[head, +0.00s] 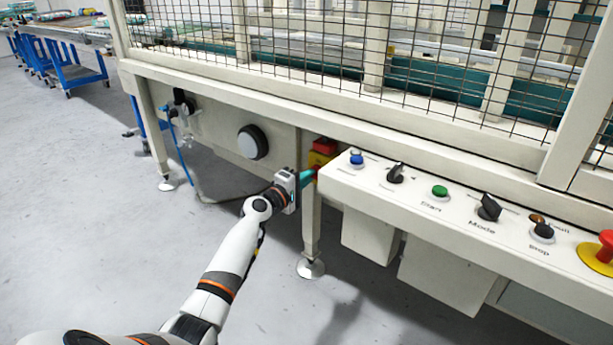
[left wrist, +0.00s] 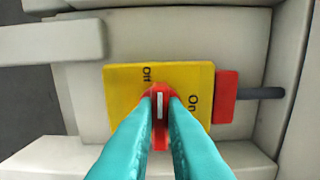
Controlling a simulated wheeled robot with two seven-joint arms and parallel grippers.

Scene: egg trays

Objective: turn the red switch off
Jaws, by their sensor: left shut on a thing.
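The red switch (left wrist: 160,139) is a knob with a white mark, set on a yellow plate (left wrist: 120,92) lettered "Off" and "On". My left gripper (left wrist: 161,104) is shut on the red knob, with one teal finger on each side. The white mark runs up the picture between the fingers, and "Off" stands above it, slightly left; "On" is to the right. In the head view the left gripper (head: 309,176) reaches the yellow and red switch box (head: 322,150) under the machine frame; the knob itself is hidden there. My right gripper is not in view.
A control panel (head: 410,195) with several buttons and knobs juts out just right of the gripper. A machine leg (head: 311,225) stands below the switch box. A red block (left wrist: 226,97) with a dark rod sits beside the yellow plate. The floor at left is clear.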

